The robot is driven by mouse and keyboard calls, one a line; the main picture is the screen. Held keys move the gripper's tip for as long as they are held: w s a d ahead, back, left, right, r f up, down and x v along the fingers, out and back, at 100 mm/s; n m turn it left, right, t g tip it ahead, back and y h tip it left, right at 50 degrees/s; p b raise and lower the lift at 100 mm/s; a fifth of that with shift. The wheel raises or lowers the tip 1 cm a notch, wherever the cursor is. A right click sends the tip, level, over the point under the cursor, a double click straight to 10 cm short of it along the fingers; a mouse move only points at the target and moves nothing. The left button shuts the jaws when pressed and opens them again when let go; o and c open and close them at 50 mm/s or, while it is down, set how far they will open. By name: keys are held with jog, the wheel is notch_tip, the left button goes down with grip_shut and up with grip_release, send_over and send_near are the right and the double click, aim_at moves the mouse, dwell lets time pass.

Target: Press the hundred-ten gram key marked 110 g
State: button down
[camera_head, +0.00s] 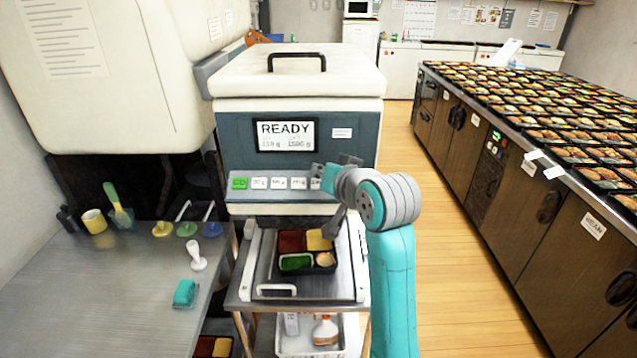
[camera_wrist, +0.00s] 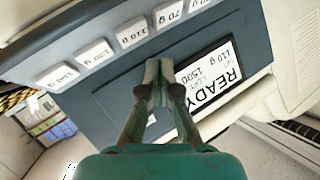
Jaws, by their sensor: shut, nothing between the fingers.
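The white key marked 110 g (camera_wrist: 131,33) sits in the row of keys on the machine's dark front panel (camera_head: 228,150). In the wrist view the panel looks upside down. My gripper (camera_wrist: 159,68) is shut and empty, its fingertips close together in front of the panel, between the key row and the display. The tips are off to the side of the 110 g key; whether they touch the panel I cannot tell. In the head view my gripper (camera_head: 322,171) is at the right end of the key row and hides part of it. The labels there are too small to read surely.
The display (camera_head: 286,135) reads READY. A green key (camera_head: 239,183) is at the row's left end. Below, a filled bento tray (camera_head: 275,272) sits under the machine. Open floor lies to the right.

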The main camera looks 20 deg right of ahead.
jog(key=shift+s+a+r, duration=0.15)
jog(key=shift+s+r, duration=0.25)
jog(key=shift+r, duration=0.25)
jog(key=shift+s+a+r, duration=0.1)
jog(key=shift+s+r, duration=0.25)
jog(key=shift+r, duration=0.3)
jog(key=f, duration=0.2)
jog(key=s+f, duration=0.1)
jog(key=f, duration=0.4)
jog(key=shift+s+f, duration=0.35)
jog(key=s+f+h, duration=0.1)
jog(key=s+f, duration=1.7)
jog(key=f, duration=0.4)
jog(key=s+f+n+h, duration=0.1)
jog(key=s+f, duration=0.1)
jog(key=s, duration=0.6)
jog(key=s+f+n, duration=0.1)
jog(key=s+f, duration=0.2)
jog(key=s, duration=0.4)
jog(key=s+r+n, duration=0.1)
jog(key=s+r, duration=0.3)
jog(key=s, duration=1.3)
jog(key=shift+s+r+n+t, duration=0.2)
jog(key=shift+s+n+t, duration=0.1)
jog(key=shift+n, duration=0.1)
